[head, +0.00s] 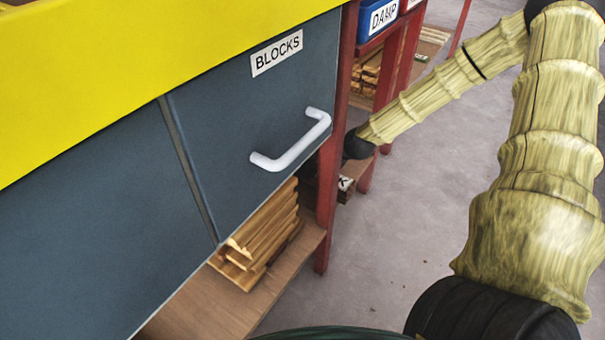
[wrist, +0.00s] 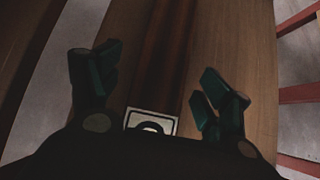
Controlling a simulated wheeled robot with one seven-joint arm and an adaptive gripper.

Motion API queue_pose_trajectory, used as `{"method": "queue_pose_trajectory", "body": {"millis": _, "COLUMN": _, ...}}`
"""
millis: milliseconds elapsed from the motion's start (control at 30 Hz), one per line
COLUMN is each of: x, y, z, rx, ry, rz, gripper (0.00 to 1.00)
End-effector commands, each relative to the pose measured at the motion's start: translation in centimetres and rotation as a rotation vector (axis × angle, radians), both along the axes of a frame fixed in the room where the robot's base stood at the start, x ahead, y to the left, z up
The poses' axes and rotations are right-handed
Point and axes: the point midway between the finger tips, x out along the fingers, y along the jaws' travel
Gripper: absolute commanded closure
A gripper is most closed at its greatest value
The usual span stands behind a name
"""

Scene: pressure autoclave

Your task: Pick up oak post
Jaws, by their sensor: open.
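In the wrist view, a dark brown wooden bar (wrist: 170,45) lies lengthwise between the fingers of my gripper (wrist: 160,66). It may be the oak post, but the dim light leaves this unsure. The fingers are open, one to each side of the bar, and I cannot tell whether they touch it. A white label (wrist: 138,115) with a dark mark shows at the near end, partly hidden by the gripper body. In the head view, my gripper is hidden behind the cabinet and red upright; a partly hidden label (head: 345,183) ending in K shows there.
A grey cabinet marked BLOCKS (head: 277,53) with a white handle (head: 290,142) stands in front. Below it, stacked light boards (head: 262,235) lie on a wooden shelf (head: 215,298). A red upright (head: 330,200) stands close by my arm. Grey floor (head: 400,230) is open at right.

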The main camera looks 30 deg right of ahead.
Motion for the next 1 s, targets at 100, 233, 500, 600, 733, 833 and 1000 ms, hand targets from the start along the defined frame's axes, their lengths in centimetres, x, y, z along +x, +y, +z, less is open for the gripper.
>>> {"method": "queue_pose_trajectory", "body": {"millis": 100, "x": 0.9, "y": 0.2, "z": -1.1, "rx": -0.003, "ry": -0.001, "rz": 0.003, "gripper": 0.21}}
{"method": "queue_pose_trajectory", "body": {"millis": 233, "x": 1.7, "y": 0.4, "z": -1.9, "rx": -0.003, "ry": -0.001, "rz": 0.001, "gripper": 0.21}}
{"method": "queue_pose_trajectory", "body": {"millis": 500, "x": 2.5, "y": 0.8, "z": -2.3, "rx": -0.001, "ry": 0.000, "rz": 0.001, "gripper": 0.21}}
{"method": "queue_pose_trajectory", "body": {"millis": 600, "x": 2.5, "y": 0.8, "z": -2.3, "rx": -0.001, "ry": 0.000, "rz": 0.001, "gripper": 0.21}}
{"method": "queue_pose_trajectory", "body": {"millis": 733, "x": 2.5, "y": 0.8, "z": -2.3, "rx": -0.001, "ry": 0.000, "rz": 0.001, "gripper": 0.29}}
{"method": "queue_pose_trajectory", "body": {"millis": 833, "x": 2.4, "y": 0.8, "z": -2.3, "rx": 0.000, "ry": 0.000, "rz": 0.000, "gripper": 0.47}}
{"method": "queue_pose_trajectory", "body": {"millis": 1000, "x": 2.4, "y": 0.8, "z": -2.3, "rx": 0.000, "ry": 0.000, "rz": 0.000, "gripper": 0.78}}
